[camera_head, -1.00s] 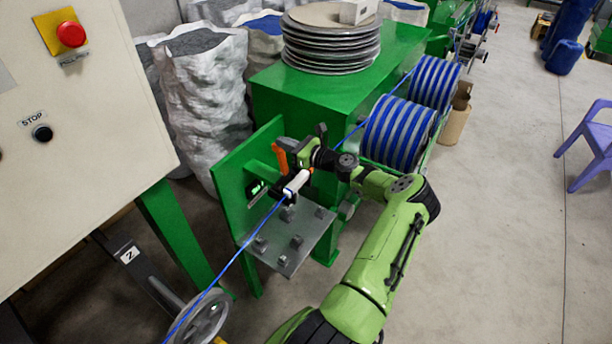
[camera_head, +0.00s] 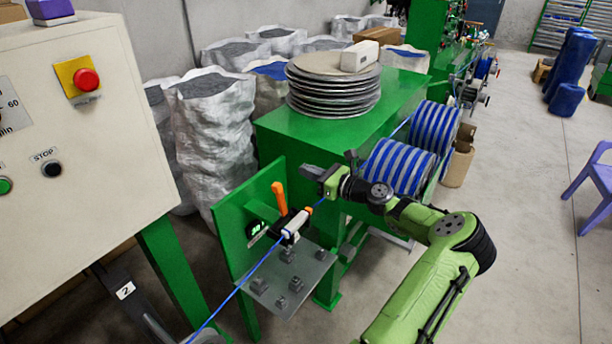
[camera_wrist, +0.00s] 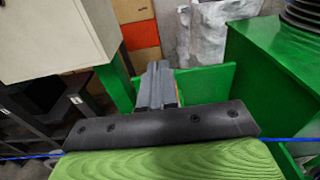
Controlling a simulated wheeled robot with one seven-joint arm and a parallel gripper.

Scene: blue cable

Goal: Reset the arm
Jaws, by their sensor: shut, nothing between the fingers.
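My gripper (camera_head: 312,172) is raised above and to the right of the green cable stand (camera_head: 242,208), apart from it. In the wrist view its grey fingers (camera_wrist: 157,72) are together with nothing between them. The blue cable (camera_head: 262,262) runs diagonally from the lower left through a small white device (camera_head: 295,224) on the stand. An orange lever (camera_head: 279,197) stands upright beside that device. In the wrist view, stretches of the cable (camera_wrist: 288,139) show on both sides of my gripper, and its middle is hidden behind it.
A control panel (camera_head: 60,130) with a red button (camera_head: 87,79) stands at the left. A green machine (camera_head: 300,125) carries stacked grey discs (camera_head: 333,85). Blue-striped spools (camera_head: 398,165) stand close behind my arm. Open floor (camera_head: 530,260) lies at the right.

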